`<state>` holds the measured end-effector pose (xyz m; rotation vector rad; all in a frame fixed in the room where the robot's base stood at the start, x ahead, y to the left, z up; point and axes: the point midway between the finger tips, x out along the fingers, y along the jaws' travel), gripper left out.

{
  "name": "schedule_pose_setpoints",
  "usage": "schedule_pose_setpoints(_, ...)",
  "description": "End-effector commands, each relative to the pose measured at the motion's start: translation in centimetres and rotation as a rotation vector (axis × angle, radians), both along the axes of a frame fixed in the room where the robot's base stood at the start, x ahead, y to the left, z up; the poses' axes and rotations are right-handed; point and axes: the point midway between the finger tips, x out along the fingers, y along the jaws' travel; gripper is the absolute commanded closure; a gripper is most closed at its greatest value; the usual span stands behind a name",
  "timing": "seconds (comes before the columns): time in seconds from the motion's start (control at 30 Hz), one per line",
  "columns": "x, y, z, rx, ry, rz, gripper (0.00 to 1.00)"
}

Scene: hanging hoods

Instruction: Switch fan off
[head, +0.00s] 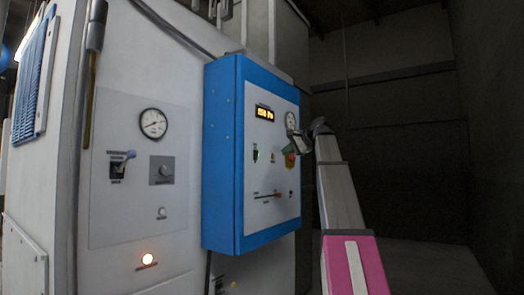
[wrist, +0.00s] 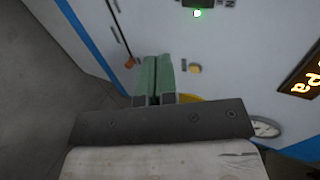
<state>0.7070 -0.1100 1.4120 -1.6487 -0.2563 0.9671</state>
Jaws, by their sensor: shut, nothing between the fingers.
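A blue-framed control box (head: 223,160) hangs on the white cabinet; which control is the fan's cannot be read. Its white face carries a small dark switch with a green light (head: 255,153), which also shows in the wrist view as a green light (wrist: 197,13). My gripper (head: 291,148) is in front of the box's right side, near that button. In the wrist view its green fingers (wrist: 157,62) are together and empty, partly hiding a yellow disc (wrist: 190,98).
An orange display (head: 265,113) and a gauge (head: 291,121) are at the top of the box. The cabinet at left has a larger gauge (head: 153,123), a lever switch (head: 121,160), a grey knob (head: 161,170) and a lit lamp (head: 147,259). Floor at right looks clear.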

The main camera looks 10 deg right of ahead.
Motion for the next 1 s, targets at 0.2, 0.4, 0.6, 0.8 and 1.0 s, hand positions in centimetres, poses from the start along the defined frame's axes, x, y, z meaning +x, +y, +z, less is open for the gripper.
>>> schedule_pose_setpoints(0.2,-1.5,-0.1,4.4,0.031,-0.02,0.004,1.0)
schedule_pose_setpoints(0.4,-1.8,-0.1,5.0,0.038,-0.022,0.006,1.0)
schedule_pose_setpoints(0.6,-1.8,-0.1,5.0,0.038,-0.022,0.006,1.0)
schedule_pose_setpoints(0.8,-1.3,0.4,4.6,0.037,-0.021,0.007,1.0)
schedule_pose_setpoints(1.0,0.7,2.4,3.4,0.037,-0.021,0.008,1.0)
